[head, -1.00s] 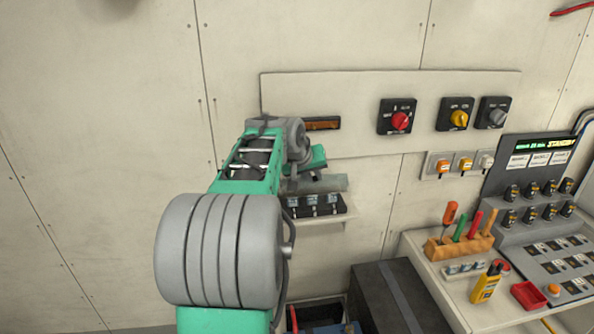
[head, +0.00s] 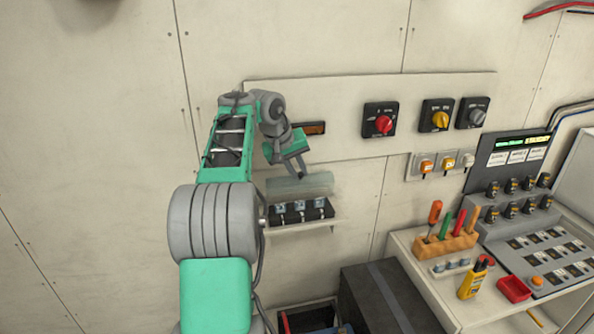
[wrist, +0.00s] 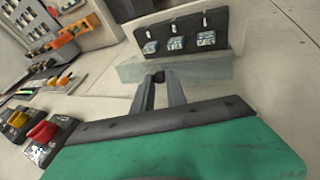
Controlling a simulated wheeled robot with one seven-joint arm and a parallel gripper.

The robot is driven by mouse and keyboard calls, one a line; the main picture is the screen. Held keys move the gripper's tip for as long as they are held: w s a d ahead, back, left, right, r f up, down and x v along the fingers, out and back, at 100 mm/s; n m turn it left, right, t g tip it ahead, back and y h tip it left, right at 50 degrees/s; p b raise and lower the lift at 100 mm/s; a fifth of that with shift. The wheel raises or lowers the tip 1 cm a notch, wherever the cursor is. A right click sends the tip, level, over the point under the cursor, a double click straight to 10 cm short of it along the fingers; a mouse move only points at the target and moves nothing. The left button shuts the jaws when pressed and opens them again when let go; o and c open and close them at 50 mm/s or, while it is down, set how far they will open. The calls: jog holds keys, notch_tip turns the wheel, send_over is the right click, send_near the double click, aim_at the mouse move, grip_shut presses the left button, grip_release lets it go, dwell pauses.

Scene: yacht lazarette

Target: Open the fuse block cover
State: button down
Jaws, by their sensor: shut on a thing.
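The fuse block (head: 303,212) is a black strip with three switch-like fuses, on a small ledge of the wall in the head view. It shows at the top of the wrist view (wrist: 180,38). Its clear, pale green cover (head: 316,184) stands raised along the upper edge of the block, so the fuses show uncovered below it. My gripper (head: 301,170) reaches the cover's upper edge from above. In the wrist view, my gripper's fingertips (wrist: 159,77) are close together on the edge of the cover (wrist: 205,68).
Rotary switches, the red one (head: 382,122) nearest, are on the wall panel to the right. A bench with a screwdriver rack (head: 445,243) and a control console (head: 545,255) stands at the right. A dark box (head: 385,295) is below. The wall at left is bare.

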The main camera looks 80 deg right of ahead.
jog(key=shift+f, duration=0.15)
jog(key=c, duration=1.6)
grip_release()
jog(key=shift+d, duration=0.1)
jog(key=shift+c, duration=0.2)
jog(key=v, duration=0.7)
jog(key=shift+a+r, duration=0.25)
jog(key=shift+r, duration=0.1)
